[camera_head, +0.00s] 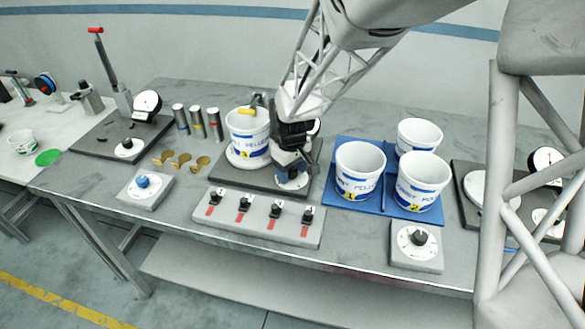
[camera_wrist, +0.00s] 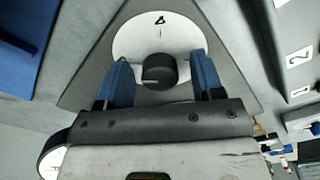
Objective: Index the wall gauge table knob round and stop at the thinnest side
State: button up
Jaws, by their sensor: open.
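A white tub (camera_head: 247,138) with a blue label stands upright on a round white table on the dark base plate (camera_head: 228,178) mid-bench. A yellow-ended part shows at its rim. On the same plate is a white dial (camera_head: 291,182); its black knob (camera_wrist: 159,71) shows in the wrist view, with a pale line on its lower left. A tick and a small black mark lie above the knob on the dial (camera_wrist: 125,38). My gripper (camera_wrist: 160,82) is open, its blue fingers either side of the knob with gaps. In the head view, my gripper (camera_head: 291,165) hides the knob.
A panel (camera_head: 258,220) with several black switches and red tags lies in front. Three tubs stand in a blue tray (camera_head: 343,196) at right. Knob boxes (camera_head: 145,188) (camera_head: 417,246) flank the panel. A round gauge (camera_wrist: 52,158) is partly visible beside my gripper.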

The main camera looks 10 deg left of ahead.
jog(key=c, duration=0.9)
jog(key=shift+m, duration=0.5)
jog(key=m, duration=0.3)
jog(key=shift+m, duration=0.3)
jog(key=m, duration=1.3)
jog(key=shift+m, duration=0.3)
